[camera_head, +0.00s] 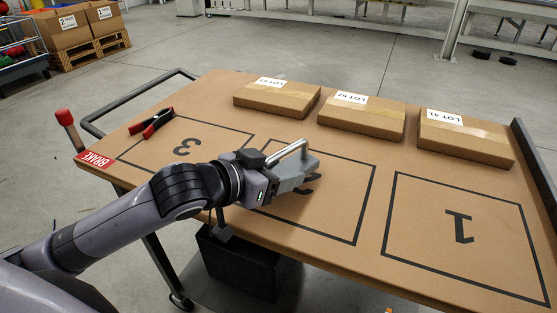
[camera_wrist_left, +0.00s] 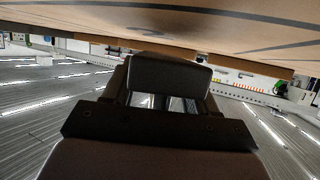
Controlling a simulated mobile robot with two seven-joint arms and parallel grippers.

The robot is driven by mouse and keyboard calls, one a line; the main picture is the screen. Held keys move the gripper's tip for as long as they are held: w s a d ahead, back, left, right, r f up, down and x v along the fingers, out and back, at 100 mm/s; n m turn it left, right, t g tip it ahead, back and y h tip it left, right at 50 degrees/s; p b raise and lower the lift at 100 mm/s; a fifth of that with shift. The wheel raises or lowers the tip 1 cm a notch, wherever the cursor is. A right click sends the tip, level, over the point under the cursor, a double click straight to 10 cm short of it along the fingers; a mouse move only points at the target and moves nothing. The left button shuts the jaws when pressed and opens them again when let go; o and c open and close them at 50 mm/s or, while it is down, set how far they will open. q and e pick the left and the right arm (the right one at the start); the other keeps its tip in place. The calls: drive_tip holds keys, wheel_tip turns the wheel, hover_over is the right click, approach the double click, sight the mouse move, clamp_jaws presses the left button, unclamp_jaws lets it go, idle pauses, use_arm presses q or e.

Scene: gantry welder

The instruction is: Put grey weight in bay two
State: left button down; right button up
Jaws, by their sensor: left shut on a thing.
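The grey weight (camera_head: 296,174) is a block with a bright bar handle. It is at bay two (camera_head: 347,241), the middle outlined square on the brown cart top, and covers part of the number. My left gripper (camera_head: 268,172) is shut on the weight from its left side. I cannot tell whether the weight touches the top or hangs just above it. In the left wrist view, a dark block (camera_wrist_left: 168,80) shows ahead of the gripper body, under the brown surface at the top. My right gripper is in neither view.
Bay three (camera_head: 187,146) lies left, with a red and black clamp (camera_head: 152,122) at its far corner. Bay one (camera_head: 458,228) at right is empty. Several lot boxes (camera_head: 466,137) line the back edge. A red-knobbed brake lever (camera_head: 66,119) stands at the left.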

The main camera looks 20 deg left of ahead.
use_arm(q)
drive_tip(key=shift+f, duration=0.8)
drive_tip(key=shift+f, duration=0.15)
drive_tip(key=shift+c, duration=1.6)
unclamp_jaws()
drive_tip(key=shift+f, duration=0.15)
